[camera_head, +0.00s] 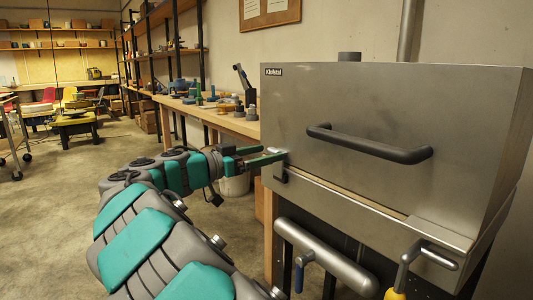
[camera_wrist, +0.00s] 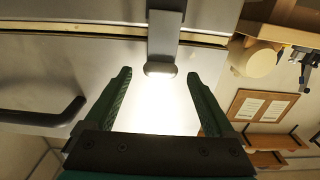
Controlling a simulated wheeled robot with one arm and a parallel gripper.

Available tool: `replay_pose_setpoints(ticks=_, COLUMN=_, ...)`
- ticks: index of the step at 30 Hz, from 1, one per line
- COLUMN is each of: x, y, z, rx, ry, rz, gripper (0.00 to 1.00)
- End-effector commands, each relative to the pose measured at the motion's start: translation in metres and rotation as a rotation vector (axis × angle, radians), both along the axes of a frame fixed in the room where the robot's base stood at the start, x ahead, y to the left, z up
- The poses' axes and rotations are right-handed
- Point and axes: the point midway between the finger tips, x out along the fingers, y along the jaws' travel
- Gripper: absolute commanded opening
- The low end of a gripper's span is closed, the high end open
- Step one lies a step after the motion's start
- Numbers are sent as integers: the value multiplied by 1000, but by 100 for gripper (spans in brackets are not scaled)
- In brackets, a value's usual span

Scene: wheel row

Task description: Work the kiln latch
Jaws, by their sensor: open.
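The kiln (camera_head: 385,110) is a large grey metal box with a dark bar handle (camera_head: 368,146) on its lid front. The kiln latch (camera_head: 280,174) is at the left end of its front, across the lid seam. In the wrist view the latch (camera_wrist: 163,40) is a grey strip with a rounded end. My gripper (camera_head: 272,153) is at the kiln's left front corner, close to the latch. In the wrist view my gripper (camera_wrist: 159,76) is open, with the latch's rounded end between the fingertips in the picture. I see gaps on both sides and no grip on it.
Below the kiln front are a thick grey bar (camera_head: 325,255) and a yellow-handled tool (camera_head: 400,275). A workbench (camera_head: 225,122) with small parts stands behind my arm. A white bucket (camera_head: 235,184) is under it. Open floor (camera_head: 50,220) lies to the left.

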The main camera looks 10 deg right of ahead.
Motion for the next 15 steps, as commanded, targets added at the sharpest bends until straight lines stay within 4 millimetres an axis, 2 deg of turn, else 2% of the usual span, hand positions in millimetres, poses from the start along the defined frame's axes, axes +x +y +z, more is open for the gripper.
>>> replay_pose_setpoints(ticks=4, x=4, y=-9, z=-1, rx=1, ry=3, rz=0, gripper=89)
replay_pose_setpoints(ticks=12, x=5, y=-10, z=-1, rx=0, ry=1, rz=1, gripper=89)
replay_pose_setpoints(ticks=15, x=5, y=-10, z=-1, rx=0, ry=1, rz=1, gripper=79)
